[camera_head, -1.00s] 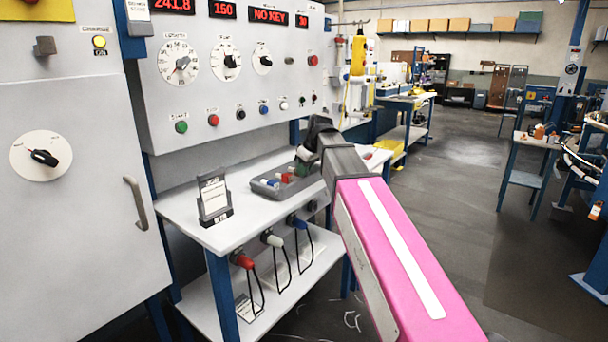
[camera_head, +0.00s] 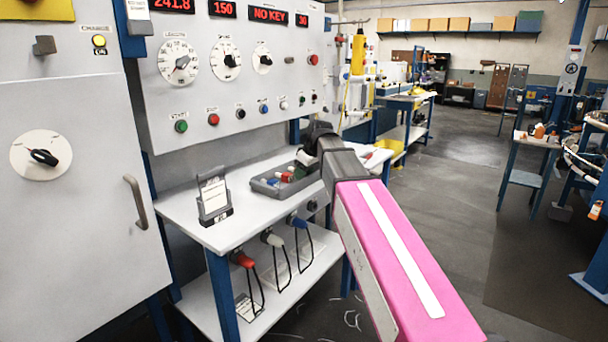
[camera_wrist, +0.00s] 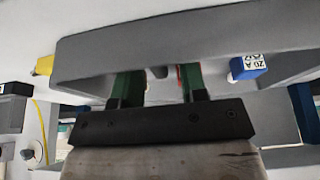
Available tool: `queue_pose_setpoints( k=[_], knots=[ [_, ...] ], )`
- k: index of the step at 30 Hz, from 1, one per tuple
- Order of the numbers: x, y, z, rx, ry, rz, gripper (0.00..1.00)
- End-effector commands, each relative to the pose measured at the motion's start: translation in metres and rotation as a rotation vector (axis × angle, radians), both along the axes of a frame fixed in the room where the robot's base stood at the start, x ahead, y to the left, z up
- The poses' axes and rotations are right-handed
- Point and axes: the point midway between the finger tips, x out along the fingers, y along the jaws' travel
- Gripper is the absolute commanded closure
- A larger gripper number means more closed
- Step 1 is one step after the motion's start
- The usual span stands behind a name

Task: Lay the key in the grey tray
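The grey tray (camera_head: 262,188) lies on the white bench top, with red, blue and white small items in it. In the wrist view a grey tray wall (camera_wrist: 200,40) crosses just beyond the fingers. My gripper (camera_wrist: 160,85) has two green fingers standing apart, with a visible gap and no key seen between them. In the head view my gripper (camera_head: 302,168) is at the tray's right end, partly hidden by my arm. I cannot make out the key in any view. The panel display (camera_head: 268,14) reads NO KEY.
A card holder (camera_head: 213,197) stands left of the tray on the bench. Red, white and blue plugs with black cables hang at the bench front; the red plug (camera_head: 242,259) is leftmost. A panel with dials (camera_head: 181,62) rises behind.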

Motion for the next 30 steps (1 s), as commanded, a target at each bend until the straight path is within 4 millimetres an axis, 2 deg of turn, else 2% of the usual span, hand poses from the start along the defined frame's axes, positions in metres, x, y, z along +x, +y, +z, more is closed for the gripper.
queue_pose_setpoints(
  k=[5,18,24,30],
  knots=[
    [-0.004,-0.006,0.018,0.000,-0.003,-0.001,0.61],
    [-0.021,-0.028,0.085,0.000,-0.003,-0.001,0.61],
    [-0.026,-0.034,0.104,0.000,-0.001,0.000,0.61],
    [-0.028,-0.036,0.111,0.000,0.000,0.000,0.61]
  ],
)
